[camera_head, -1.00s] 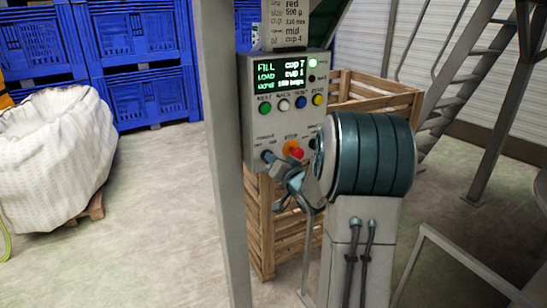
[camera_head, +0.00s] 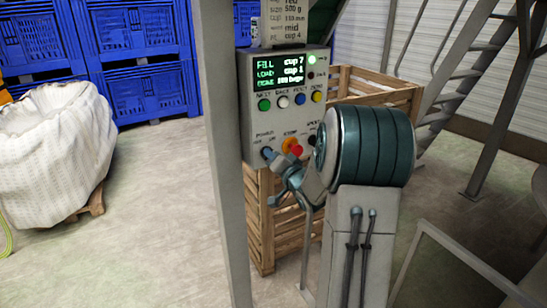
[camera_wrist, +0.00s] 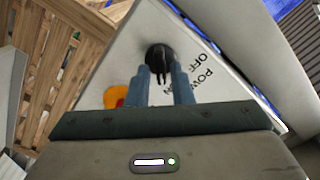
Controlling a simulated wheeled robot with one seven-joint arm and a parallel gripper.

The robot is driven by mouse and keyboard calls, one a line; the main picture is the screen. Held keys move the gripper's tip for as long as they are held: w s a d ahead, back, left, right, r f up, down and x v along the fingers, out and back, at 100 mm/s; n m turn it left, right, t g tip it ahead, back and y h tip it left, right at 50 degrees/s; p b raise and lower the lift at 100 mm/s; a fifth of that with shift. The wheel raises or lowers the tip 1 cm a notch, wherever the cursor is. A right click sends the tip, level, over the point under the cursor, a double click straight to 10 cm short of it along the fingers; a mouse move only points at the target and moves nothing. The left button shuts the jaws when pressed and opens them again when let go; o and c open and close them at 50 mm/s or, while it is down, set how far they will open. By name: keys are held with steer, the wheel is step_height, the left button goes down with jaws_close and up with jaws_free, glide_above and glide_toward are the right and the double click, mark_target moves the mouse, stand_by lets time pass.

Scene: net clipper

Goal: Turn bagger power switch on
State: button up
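The power switch is a black round knob with a raised grip bar (camera_wrist: 158,57), in the wrist view on a pale panel beside the words "POWER" and "OFF". My gripper (camera_wrist: 161,72) has its two blue fingers on either side of the bar, with small gaps showing, so it looks open. Whether a finger touches the knob is unclear. In the head view my gripper (camera_head: 268,153) is at the lower left of the bagger control panel (camera_head: 255,126), below the power label, and covers the switch there. The screen (camera_head: 280,70) is lit with text.
An orange and red stop button (camera_head: 291,146) sits right of the switch. Coloured buttons (camera_head: 264,105) line the panel above. A grey post (camera_head: 224,150) stands close on the left. A wooden crate (camera_head: 261,225) is behind and below the panel.

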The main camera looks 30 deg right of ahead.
steer(key=shift+o, duration=0.5)
steer(key=s+b, duration=0.1)
steer(key=s, duration=1.3)
steer(key=shift+d, duration=0.25)
steer(key=shift+w, duration=0.1)
steer(key=s+a+f+n+g+p, duration=0.1)
steer(key=s+a+f+n+g, duration=0.1)
steer(key=s+a+n+g, duration=0.2)
steer(key=s+a+f+n+g, duration=0.1)
steer(key=s+a+n+g, duration=0.3)
steer(key=s+a+g, duration=0.7)
steer(key=s+a, duration=0.4)
steer(key=shift+s+a+f+n+h+p, duration=0.2)
steer(key=shift+a+f+n+h+p, duration=0.1)
steer(key=shift+f+p, duration=0.1)
